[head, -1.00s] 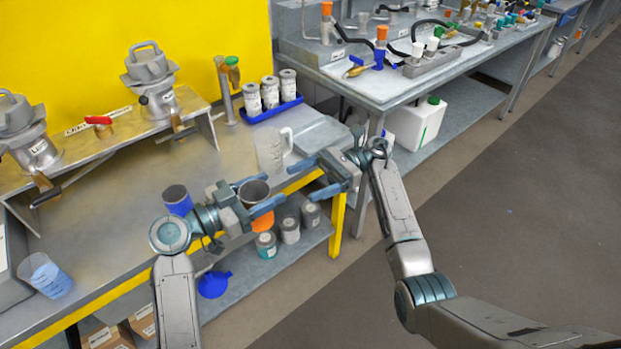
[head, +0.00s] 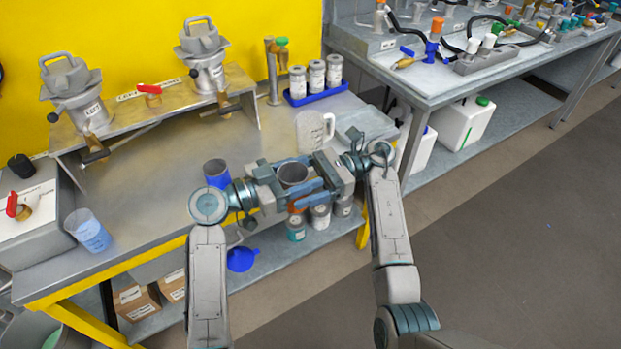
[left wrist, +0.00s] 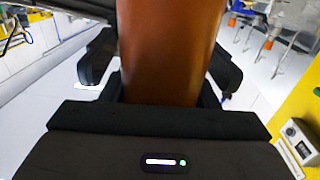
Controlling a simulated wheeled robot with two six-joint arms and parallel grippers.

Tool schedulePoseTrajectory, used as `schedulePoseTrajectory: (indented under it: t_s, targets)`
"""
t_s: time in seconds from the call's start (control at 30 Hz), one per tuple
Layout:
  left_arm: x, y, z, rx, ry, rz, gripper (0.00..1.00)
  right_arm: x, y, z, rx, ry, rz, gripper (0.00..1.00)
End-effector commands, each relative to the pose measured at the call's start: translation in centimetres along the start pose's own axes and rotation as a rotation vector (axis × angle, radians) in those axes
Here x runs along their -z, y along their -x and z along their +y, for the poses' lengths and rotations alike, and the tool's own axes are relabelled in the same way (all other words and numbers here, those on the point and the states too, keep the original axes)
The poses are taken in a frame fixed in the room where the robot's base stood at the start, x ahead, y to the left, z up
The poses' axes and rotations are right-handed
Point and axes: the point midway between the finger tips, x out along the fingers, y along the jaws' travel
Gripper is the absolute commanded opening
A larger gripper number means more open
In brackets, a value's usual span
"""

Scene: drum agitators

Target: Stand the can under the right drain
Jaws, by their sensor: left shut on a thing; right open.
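An orange can (left wrist: 170,50) is upright in my left gripper (head: 284,184); its grey rim and dark inside (head: 293,173) show from above in the head view. My left gripper is shut on it, one finger each side, in front of the bench edge. My right gripper (head: 306,180) is open and comes from the right, its fingers reaching to the can's sides; whether they touch it I cannot tell. The right agitator (head: 208,72) stands on the raised shelf, its drain valve (head: 222,104) at the front edge. The left agitator (head: 80,95) has its own valve (head: 95,150).
A blue can (head: 216,174), a clear jug (head: 312,132) and a beaker of blue liquid (head: 88,231) stand on the bench (head: 165,195). A blue tray (head: 318,94) holds three jars. The bench below the right valve is clear.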

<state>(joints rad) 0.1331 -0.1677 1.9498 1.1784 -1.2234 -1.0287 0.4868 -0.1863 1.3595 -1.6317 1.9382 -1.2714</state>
Motion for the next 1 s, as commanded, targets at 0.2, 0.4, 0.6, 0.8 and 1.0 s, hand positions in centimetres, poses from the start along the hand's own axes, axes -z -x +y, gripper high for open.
schedulePoseTrajectory:
  t_s: [0.2,0.4,0.6,0.8,1.0]
  targets:
    - [0.01,0.0,0.0,0.0,0.0,0.0,0.32,-0.02,-0.1,0.0,0.0,0.0,0.0,0.81]
    - [0.01,0.0,0.0,0.0,0.0,0.0,0.32,-0.02,-0.09,0.0,0.0,0.0,0.0,0.51]
    - [0.01,0.0,-0.02,0.001,0.0,0.0,0.68,-0.03,-0.08,0.01,0.0,0.0,-0.001,0.33]
    - [0.01,0.0,-0.01,0.0,0.0,0.0,0.8,-0.03,-0.08,0.0,0.0,0.0,-0.001,0.33]
    - [-0.03,0.23,-0.02,0.001,-0.001,-0.001,0.8,-0.03,-0.08,0.0,0.0,0.0,-0.001,0.33]
